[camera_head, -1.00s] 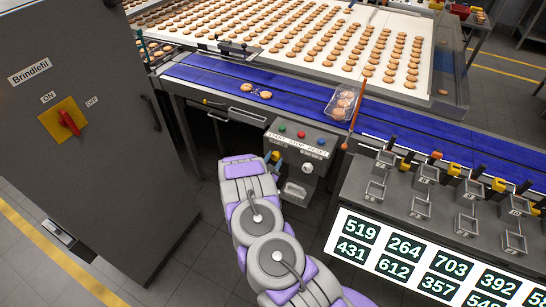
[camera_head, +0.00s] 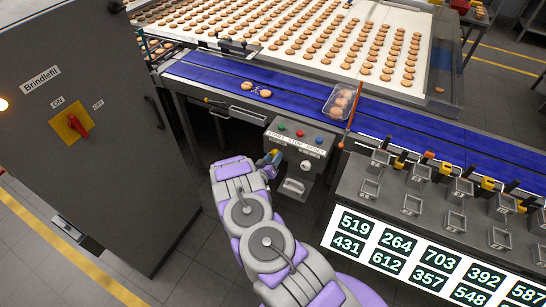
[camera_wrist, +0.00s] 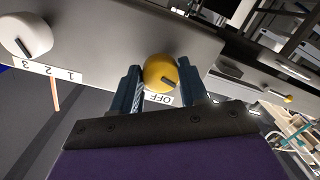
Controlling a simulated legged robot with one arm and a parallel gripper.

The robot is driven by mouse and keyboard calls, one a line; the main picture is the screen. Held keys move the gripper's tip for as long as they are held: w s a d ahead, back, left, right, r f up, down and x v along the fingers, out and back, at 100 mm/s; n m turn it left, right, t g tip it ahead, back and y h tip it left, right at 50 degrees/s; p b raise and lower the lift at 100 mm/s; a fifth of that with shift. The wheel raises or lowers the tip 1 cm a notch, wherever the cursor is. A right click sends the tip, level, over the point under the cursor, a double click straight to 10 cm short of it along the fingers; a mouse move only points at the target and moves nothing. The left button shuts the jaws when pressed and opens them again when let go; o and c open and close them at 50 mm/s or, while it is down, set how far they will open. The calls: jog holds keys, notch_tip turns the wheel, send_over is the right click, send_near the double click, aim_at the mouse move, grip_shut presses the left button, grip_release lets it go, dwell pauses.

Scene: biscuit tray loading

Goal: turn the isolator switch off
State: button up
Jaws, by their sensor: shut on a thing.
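The isolator switch, a red handle (camera_head: 78,126) on a yellow plate (camera_head: 62,132), is on the tall grey cabinet at the left, with ON and OFF labels above it. The handle slants from upper left to lower right. My gripper (camera_head: 272,158) is away from it, at the left side of the control box. In the wrist view my gripper (camera_wrist: 160,76) has its two blue fingers on either side of a yellow knob (camera_wrist: 158,68) and is shut on it. An OFF label (camera_wrist: 160,98) is beside this knob. The inner finger contacts are partly hidden.
The control box (camera_head: 298,138) has coloured buttons and a white knob, which shows in the wrist view (camera_wrist: 26,36) by numbers. The blue conveyor (camera_head: 215,78) runs behind. A bench with several small bins (camera_head: 411,204) is at the right. A lit lamp (camera_head: 3,104) shows on the cabinet.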

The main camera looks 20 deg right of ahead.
jog(key=shift+w+a+n, duration=0.15)
jog(key=shift+n, duration=1.15)
jog(key=o, duration=1.1)
jog(key=shift+c, duration=0.2)
jog(key=p+v, duration=0.1)
jog(key=v, duration=1.6)
jog(key=shift+a, duration=0.25)
